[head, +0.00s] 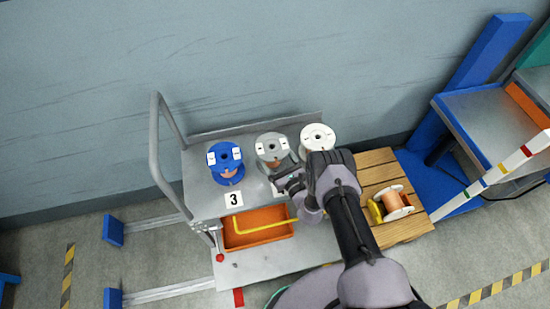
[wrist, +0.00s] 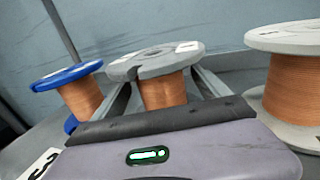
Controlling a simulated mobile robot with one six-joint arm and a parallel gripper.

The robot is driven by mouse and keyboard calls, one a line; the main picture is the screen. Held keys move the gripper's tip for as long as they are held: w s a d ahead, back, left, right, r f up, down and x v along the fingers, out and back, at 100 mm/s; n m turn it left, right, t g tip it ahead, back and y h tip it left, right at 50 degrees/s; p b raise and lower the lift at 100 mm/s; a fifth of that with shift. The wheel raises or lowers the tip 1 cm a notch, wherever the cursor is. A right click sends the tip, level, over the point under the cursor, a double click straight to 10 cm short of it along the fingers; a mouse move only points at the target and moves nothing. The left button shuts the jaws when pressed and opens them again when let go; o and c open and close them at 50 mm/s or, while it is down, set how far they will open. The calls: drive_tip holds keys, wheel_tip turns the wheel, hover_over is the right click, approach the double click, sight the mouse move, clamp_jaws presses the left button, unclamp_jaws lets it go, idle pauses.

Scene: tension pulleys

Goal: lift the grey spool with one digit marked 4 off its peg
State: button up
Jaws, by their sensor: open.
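The grey spool (head: 271,147) stands in the middle of three spools on the cart's top, wound with copper wire. Its flange has small white labels too small to read, so I cannot confirm the 4. It also shows in the wrist view (wrist: 153,66), upright, directly ahead. My gripper (head: 285,177) is open at its front side. In the wrist view one finger lies on each side of the copper winding, below the top flange. I cannot tell whether either finger touches it. The peg is hidden inside the spool.
A blue spool (head: 225,160) stands left and a white spool (head: 318,138) right, close to the fingers. The grey cart (head: 203,200) has a handrail at left, a number 3 card (head: 234,199) and an orange tray (head: 232,239). A wooden pallet (head: 376,161) bears another spool.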

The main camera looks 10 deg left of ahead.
sight(277, 154)
clamp_jaws()
idle(0.4)
drive_tip(key=shift+r, duration=0.15)
drive_tip(key=shift+r+p, duration=0.35)
drive_tip(key=shift+r+p, duration=0.75)
drive_tip(key=shift+r, duration=0.6)
idle(0.4)
drive_tip(key=shift+r+p, duration=1.1)
drive_tip(key=shift+r, duration=0.6)
drive_tip(key=shift+r, duration=0.1)
drive_tip(key=shift+r+p, duration=1)
drive_tip(key=shift+r, duration=0.7)
